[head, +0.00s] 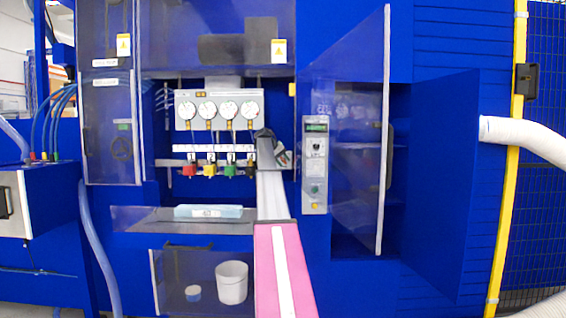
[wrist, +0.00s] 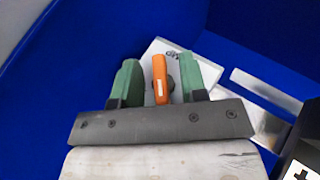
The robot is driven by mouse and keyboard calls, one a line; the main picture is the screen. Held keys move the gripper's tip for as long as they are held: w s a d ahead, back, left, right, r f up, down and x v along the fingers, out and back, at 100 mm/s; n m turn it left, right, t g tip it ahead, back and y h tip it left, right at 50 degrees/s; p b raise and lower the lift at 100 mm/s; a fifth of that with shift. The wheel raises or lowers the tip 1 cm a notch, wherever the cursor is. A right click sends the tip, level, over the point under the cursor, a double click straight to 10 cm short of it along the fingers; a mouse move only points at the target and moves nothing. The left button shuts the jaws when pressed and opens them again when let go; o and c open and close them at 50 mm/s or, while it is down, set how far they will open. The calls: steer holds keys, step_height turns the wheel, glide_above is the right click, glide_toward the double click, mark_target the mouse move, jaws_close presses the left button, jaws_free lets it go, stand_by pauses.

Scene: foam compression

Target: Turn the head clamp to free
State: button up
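In the wrist view, an orange lever (wrist: 160,80), which looks like the head clamp's handle, stands upright between the two green fingers of my gripper (wrist: 161,74). A gap shows on each side of the lever, so the fingers are open and apart from it. A pale plate (wrist: 160,48) with dark markings lies behind the lever. In the head view, my gripper (head: 278,150) is just right of the gauge panel; the orange lever cannot be made out there. The lever's pivot is mostly hidden in the wrist view.
A panel with several gauges (head: 219,110) stands above red (head: 190,170), yellow (head: 210,170) and green (head: 230,170) knobs. An open clear door (head: 350,140) and a control box (head: 315,165) are to the right. A light-blue foam block (head: 208,211) lies on the lower shelf.

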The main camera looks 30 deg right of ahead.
jaws_close()
steer(key=t+y, duration=0.1)
steer(key=y, duration=0.2)
steer(key=shift+d+r+m+t, duration=0.1)
steer(key=shift+m+t, duration=0.2)
steer(key=shift+m, duration=0.1)
steer(key=shift+m+t+y, duration=0.3)
steer(key=shift+t+y, duration=0.6)
steer(key=shift+y, duration=0.6)
steer(key=shift+o, duration=0.3)
jaws_free()
